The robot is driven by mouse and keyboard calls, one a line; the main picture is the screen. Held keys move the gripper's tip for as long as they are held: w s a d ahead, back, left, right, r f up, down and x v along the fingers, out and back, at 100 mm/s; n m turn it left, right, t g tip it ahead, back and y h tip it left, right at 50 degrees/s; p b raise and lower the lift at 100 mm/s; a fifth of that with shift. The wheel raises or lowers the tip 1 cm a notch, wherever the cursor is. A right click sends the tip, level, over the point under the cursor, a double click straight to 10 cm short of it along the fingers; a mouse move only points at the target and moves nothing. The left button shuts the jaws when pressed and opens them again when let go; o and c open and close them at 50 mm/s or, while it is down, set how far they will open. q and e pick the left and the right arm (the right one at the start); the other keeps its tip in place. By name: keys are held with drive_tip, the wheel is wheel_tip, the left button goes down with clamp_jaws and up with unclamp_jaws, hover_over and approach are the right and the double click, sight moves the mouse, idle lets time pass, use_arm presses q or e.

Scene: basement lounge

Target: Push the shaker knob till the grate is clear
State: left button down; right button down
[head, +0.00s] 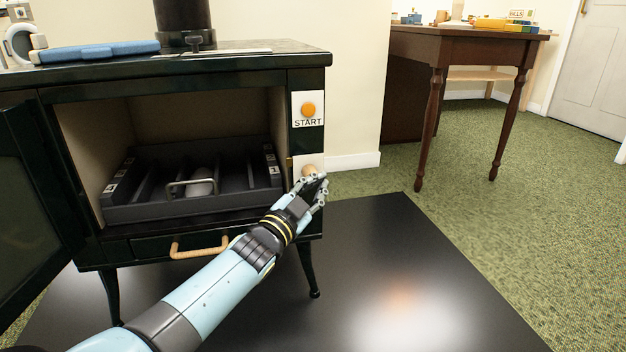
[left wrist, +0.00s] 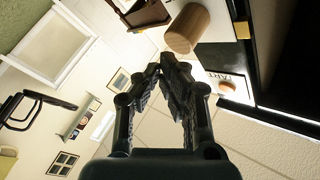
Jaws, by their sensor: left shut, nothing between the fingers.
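The wooden shaker knob (head: 309,171) sticks out from a white plate on the stove's right front post. It also shows large in the left wrist view (left wrist: 187,28). My left gripper (head: 318,182) is shut and empty, its fingertips right by the knob; whether they touch it I cannot tell. In the left wrist view the fingers (left wrist: 174,66) come together just below the knob. The dark slotted grate (head: 232,190) sits inside the open stove, with a wire handle and a pale grey lump (head: 201,186) in a middle slot. My right gripper is out of view.
An orange START button (head: 308,110) sits above the knob. The stove door (head: 32,215) stands open at left. A drawer handle (head: 199,246) is below the grate. A blue object (head: 95,51) lies on the stove top. A wooden table (head: 458,47) stands behind right; floor between is free.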

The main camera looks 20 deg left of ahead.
use_arm(q)
drive_tip(key=shift+w+a, duration=0.2)
drive_tip(key=shift+w, duration=0.1)
drive_tip(key=shift+w+a+b, duration=0.2)
drive_tip(key=shift+w+a, duration=0.15)
drive_tip(key=shift+w, duration=0.2)
drive_tip(key=shift+w+a+b, duration=0.15)
drive_tip(key=shift+w+a, duration=0.2)
drive_tip(key=shift+w, duration=0.2)
idle(1.4)
drive_tip(key=shift+s+d, duration=0.1)
drive_tip(key=shift+s, duration=0.05)
drive_tip(key=s+d, duration=0.1)
drive_tip(key=s+p, duration=0.1)
drive_tip(key=shift+s+d, duration=0.3)
drive_tip(key=shift+d, duration=0.05)
idle(0.4)
drive_tip(key=shift+s, duration=0.1)
